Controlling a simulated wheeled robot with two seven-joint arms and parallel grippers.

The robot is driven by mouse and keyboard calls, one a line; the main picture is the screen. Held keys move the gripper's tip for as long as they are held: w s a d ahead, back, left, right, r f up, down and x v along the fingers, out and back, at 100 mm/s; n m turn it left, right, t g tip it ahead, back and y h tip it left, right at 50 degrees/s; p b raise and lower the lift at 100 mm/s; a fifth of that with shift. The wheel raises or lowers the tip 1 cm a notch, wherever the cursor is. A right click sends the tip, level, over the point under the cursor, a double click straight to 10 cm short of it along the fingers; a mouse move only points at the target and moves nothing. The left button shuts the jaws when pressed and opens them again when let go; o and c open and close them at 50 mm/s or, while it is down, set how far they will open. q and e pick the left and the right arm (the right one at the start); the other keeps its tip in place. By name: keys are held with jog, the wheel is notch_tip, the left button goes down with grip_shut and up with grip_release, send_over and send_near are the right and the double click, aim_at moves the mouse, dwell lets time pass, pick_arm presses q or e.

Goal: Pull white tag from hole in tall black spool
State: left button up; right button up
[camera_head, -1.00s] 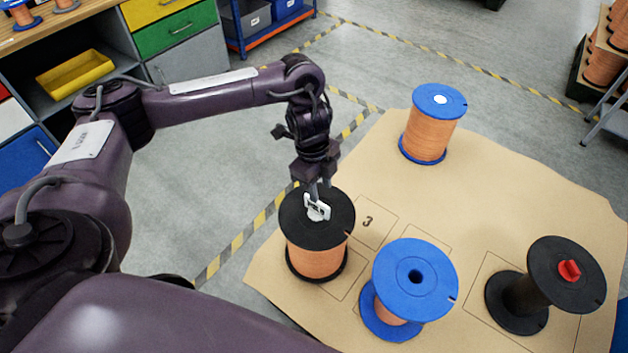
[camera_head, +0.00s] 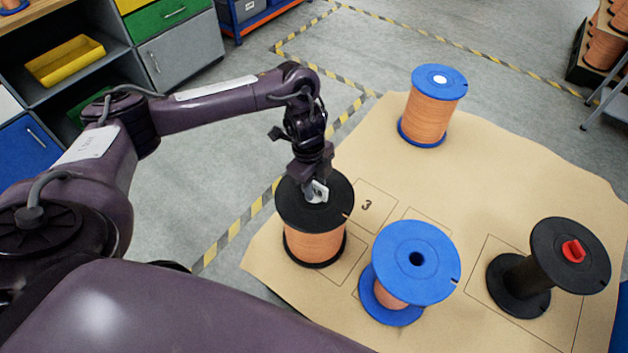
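A tall black spool (camera_head: 335,208) wound with copper wire stands upright at the left of the board. The white tag (camera_head: 318,191) sits at the centre of its top flange. My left gripper (camera_head: 314,186) points down at the tag, its fingers right at it. The fingers are small and partly hidden by the tag and wrist, so I cannot tell whether they are closed on it. My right gripper is not in view.
A blue spool (camera_head: 432,247) stands close on the right. A black spool with a red tag (camera_head: 573,251) is further right, and a copper-filled blue spool (camera_head: 437,80) stands at the back. The middle of the board (camera_head: 480,170) is clear.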

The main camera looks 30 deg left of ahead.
aim_at(315, 183)
pick_arm(q)
jog(key=shift+c, duration=0.4)
grip_shut()
jog(key=shift+r+p, duration=1.7)
jog(key=shift+p, duration=0.25)
notch_tip(315, 183, up, 4)
jog(key=p, duration=0.4)
jog(key=shift+f, duration=0.1)
dwell(0.4)
